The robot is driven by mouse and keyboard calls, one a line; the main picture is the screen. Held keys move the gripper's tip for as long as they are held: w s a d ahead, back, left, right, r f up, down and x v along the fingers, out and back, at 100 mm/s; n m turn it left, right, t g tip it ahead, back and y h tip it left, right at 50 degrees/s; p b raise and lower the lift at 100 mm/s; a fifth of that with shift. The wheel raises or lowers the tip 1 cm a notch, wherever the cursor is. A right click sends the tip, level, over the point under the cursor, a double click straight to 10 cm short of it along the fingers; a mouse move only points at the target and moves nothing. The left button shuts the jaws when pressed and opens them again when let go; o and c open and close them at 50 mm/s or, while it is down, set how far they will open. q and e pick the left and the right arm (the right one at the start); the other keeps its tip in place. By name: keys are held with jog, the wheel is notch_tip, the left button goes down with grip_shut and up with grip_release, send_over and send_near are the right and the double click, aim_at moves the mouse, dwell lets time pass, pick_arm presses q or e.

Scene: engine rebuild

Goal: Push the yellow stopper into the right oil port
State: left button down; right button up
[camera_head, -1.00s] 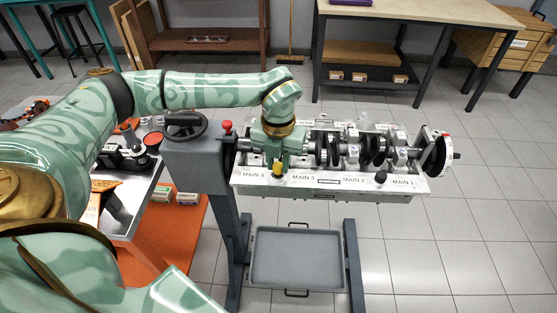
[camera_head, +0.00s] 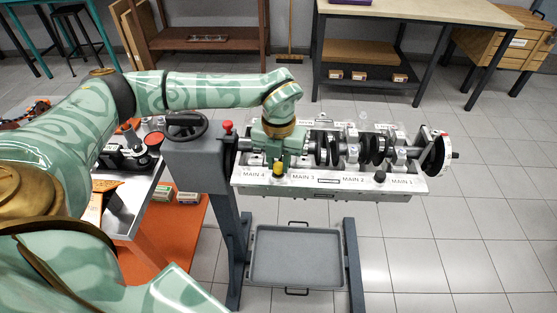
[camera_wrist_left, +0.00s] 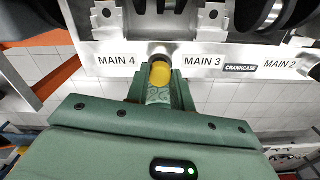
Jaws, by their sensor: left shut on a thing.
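The yellow stopper (camera_head: 279,168) is at the near face of the engine block (camera_head: 330,190), between the MAIN 4 and MAIN 3 labels. My left gripper (camera_wrist_left: 160,92) is shut on the stopper (camera_wrist_left: 161,72) in the left wrist view. A round port edge (camera_wrist_left: 160,50) shows just beyond the stopper's far end; I cannot tell how far the stopper is in it. A black round piece (camera_head: 380,177) sits on the same face to the right, between MAIN 2 and MAIN 1. My right gripper is not in view.
The crankshaft (camera_head: 378,150) lies along the block's top, close to my left wrist. The block is on a grey stand with a handwheel (camera_head: 185,124) at left. A grey tray (camera_head: 295,258) lies below. A side table with tools stands left. Floor at right is clear.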

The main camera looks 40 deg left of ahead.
pick_arm(q)
jog(key=shift+f, duration=0.7)
dwell(0.3)
jog(key=c, duration=1.5)
grip_release()
jog(key=shift+o, duration=0.2)
jog(key=shift+r, duration=0.15)
jog(key=shift+r+p, duration=1.3)
jog(key=shift+p, duration=0.05)
jog(key=shift+r, duration=0.1)
jog(key=o, duration=0.6)
jog(key=shift+c, duration=0.2)
